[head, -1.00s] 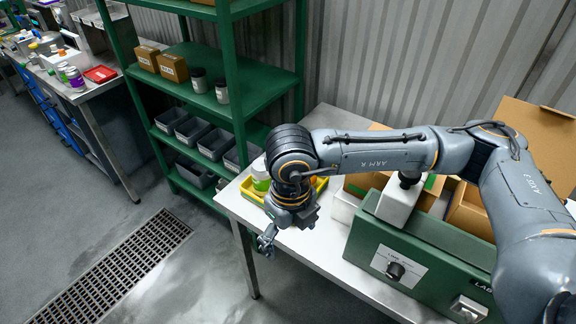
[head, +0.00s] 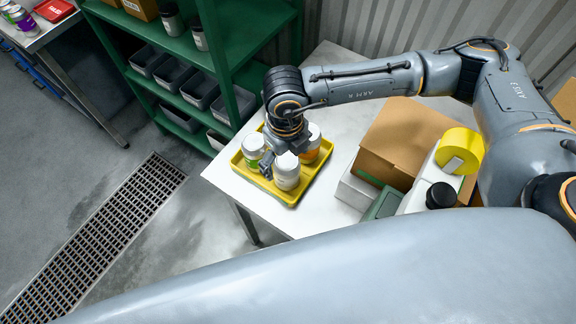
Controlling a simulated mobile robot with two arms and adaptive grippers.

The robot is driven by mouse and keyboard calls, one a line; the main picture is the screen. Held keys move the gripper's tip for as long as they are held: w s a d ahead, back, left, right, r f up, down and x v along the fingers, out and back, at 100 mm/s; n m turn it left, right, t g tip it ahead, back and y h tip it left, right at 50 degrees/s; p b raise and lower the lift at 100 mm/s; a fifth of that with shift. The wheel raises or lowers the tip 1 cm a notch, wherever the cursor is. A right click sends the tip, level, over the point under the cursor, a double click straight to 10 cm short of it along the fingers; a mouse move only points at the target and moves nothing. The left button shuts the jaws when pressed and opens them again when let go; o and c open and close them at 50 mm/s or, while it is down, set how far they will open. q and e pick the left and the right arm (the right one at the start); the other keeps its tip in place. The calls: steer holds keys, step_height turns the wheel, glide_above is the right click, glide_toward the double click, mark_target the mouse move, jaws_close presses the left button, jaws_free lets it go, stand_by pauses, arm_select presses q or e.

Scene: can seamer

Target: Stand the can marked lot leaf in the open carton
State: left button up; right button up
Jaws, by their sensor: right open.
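A yellow tray (head: 292,199) on the steel table holds three white-topped cans. One has a green band (head: 252,152), one looks plain white (head: 287,172), and one has an orange band (head: 313,145). I cannot read a leaf mark on any can. My right gripper (head: 267,165) is open, low over the tray between the green-banded can and the white can; I cannot tell if it touches either. A brown cardboard flap (head: 567,100) shows at the right edge, mostly hidden by my right arm; I cannot see inside that carton. My left gripper is out of view.
A brown box (head: 405,135) stands right of the tray, beside a white block (head: 357,188) and a yellow roll (head: 460,150). A green shelf (head: 245,60) with grey bins stands behind left. Table (head: 325,85) is bare behind the tray.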

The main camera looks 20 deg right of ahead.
mark_target(286, 161)
steer(key=f+p, duration=0.1)
steer(key=f, duration=0.2)
steer(key=shift+w+d+p, duration=0.1)
steer(key=shift+w+p, duration=0.25)
steer(key=shift+p, duration=0.05)
step_height(286, 161, down, 4)
steer(key=shift+d+r+p, duration=0.1)
steer(key=shift+d+p, duration=0.05)
steer(key=shift+p, duration=0.6)
steer(key=c, duration=1.3)
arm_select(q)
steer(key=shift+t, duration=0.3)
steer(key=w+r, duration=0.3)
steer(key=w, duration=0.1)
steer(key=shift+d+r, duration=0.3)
arm_select(e)
steer(key=c, duration=0.4)
steer(key=shift+w, duration=0.1)
steer(key=shift+c, duration=0.2)
